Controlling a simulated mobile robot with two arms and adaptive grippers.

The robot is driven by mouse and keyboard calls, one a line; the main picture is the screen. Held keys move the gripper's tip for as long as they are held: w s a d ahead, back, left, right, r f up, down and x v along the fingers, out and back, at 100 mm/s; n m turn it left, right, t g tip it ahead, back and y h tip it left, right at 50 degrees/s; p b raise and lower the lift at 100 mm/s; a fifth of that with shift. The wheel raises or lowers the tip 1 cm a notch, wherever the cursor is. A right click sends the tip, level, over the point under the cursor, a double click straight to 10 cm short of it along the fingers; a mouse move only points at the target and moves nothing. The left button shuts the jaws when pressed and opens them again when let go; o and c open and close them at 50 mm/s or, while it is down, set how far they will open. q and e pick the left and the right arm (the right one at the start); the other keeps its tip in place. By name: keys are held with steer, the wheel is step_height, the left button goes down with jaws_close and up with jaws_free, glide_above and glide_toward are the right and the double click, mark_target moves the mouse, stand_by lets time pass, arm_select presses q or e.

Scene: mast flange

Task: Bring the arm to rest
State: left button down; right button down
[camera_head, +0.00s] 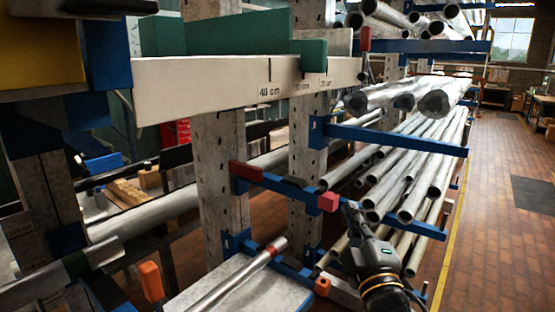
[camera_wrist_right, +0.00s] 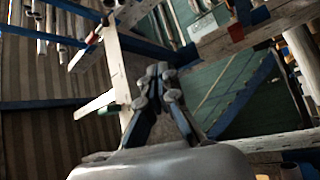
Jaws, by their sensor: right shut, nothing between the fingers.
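My right gripper (camera_head: 350,208) is at the lower middle right of the head view, in front of the rack's lower arms and pipes. It points up, and my dark wrist with a yellowish ring is below it. In the right wrist view the fingers of my right gripper (camera_wrist_right: 160,75) come together at their tips, shut with nothing between them. My left gripper is in neither view.
Steel pipes (camera_head: 420,170) lie on blue rack arms (camera_head: 385,138) close behind my right gripper. A single pipe (camera_head: 238,278) lies to its left, near a red-capped rack arm (camera_head: 327,201). A white beam marked 40 cm (camera_head: 200,85) crosses above. The brick floor (camera_head: 500,230) at right is clear.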

steer(key=s+d+f+m+g+h, duration=0.1)
steer(key=s+d+f+m+g, duration=0.15)
steer(key=f, duration=0.55)
steer(key=s+d+f+m+g, duration=0.1)
steer(key=s+f+m+g, duration=0.2)
steer(key=f, duration=0.5)
steer(key=s+d+f+m+g+h, duration=0.1)
steer(key=s+f+m+g, duration=0.2)
steer(key=f, duration=0.6)
steer(key=s+d+f+m+g, duration=0.15)
steer(key=s+f+g, duration=0.45)
steer(key=s, duration=0.6)
steer(key=s+f+m+g, duration=0.3)
steer(key=s+f, duration=0.5)
steer(key=s, duration=0.3)
step_height(320, 180, down, 29)
steer(key=s+g+b, duration=0.1)
steer(key=b, duration=0.2)
steer(key=s+d+f+g+b, duration=0.1)
steer(key=s+d+f, duration=0.2)
steer(key=s+f, duration=1.4)
steer(key=shift+d+f+n+y, duration=0.15)
steer(key=shift+f+n+y, duration=0.15)
steer(key=shift+n, duration=0.1)
steer(key=shift+g, duration=0.25)
